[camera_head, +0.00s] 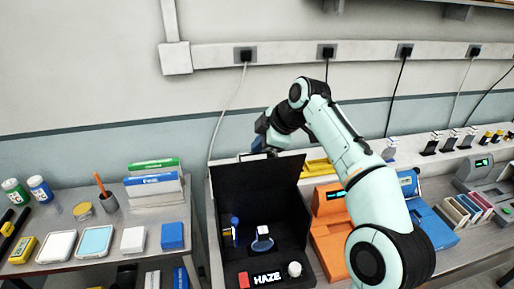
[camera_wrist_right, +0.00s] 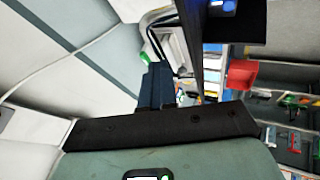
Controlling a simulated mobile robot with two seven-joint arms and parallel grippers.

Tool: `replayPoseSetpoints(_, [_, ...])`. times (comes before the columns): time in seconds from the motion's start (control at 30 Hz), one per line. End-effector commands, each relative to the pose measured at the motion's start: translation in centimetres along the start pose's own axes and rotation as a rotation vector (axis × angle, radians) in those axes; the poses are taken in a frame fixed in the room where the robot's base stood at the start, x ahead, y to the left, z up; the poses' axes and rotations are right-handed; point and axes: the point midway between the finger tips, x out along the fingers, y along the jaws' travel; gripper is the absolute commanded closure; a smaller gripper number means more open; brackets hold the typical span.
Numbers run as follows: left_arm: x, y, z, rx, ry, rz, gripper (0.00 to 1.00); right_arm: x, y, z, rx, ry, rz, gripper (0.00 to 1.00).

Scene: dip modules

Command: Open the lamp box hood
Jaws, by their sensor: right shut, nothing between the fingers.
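The black lamp box (camera_head: 222,268) stands on the bench, with a "HAZE" label, a red block and a pale round knob at its front. Its black hood (camera_head: 262,185) stands raised at the back, so the inside shows. My right gripper (camera_head: 257,149) is at the hood's top edge, shut and empty. In the right wrist view, the dark fingers (camera_wrist_right: 155,86) are closed beside the hood's dark edge (camera_wrist_right: 193,45). A light handle-like loop (camera_wrist_right: 155,25) is close past the fingertips; whether they touch is unclear. My left gripper is out of view.
Inside the box are a blue upright part (camera_head: 235,228) and a small white block (camera_head: 263,231). An orange device (camera_head: 328,235) stands close on the right, under my right arm. A lower bench at left holds a blue block (camera_head: 172,236) and other items.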

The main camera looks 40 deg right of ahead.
Motion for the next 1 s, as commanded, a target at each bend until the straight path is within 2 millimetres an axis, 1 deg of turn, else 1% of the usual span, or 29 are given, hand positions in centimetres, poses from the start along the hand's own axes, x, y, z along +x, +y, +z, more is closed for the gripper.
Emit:
replayPoseSetpoints(0.03, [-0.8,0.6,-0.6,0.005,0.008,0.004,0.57,0.3,0.5,0.2,0.006,-0.009,-0.011,1.0])
replayPoseSetpoints(0.3, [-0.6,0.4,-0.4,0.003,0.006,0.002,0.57,0.8,0.5,0.7,0.008,-0.017,-0.014,1.0])
replayPoseSetpoints(0.47, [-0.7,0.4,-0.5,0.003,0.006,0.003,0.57,0.6,0.5,0.6,0.007,-0.015,-0.012,1.0])
replayPoseSetpoints(0.57, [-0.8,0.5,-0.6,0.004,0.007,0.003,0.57,0.0,0.5,0.5,0.007,-0.014,-0.01,1.0])
replayPoseSetpoints(0.67, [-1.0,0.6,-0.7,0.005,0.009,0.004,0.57,-1.5,0.6,0.5,0.007,-0.014,-0.007,1.0])
replayPoseSetpoints(1.0, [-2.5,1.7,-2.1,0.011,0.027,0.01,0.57,-9.3,0.6,0.3,0.006,-0.012,-0.004,1.0])
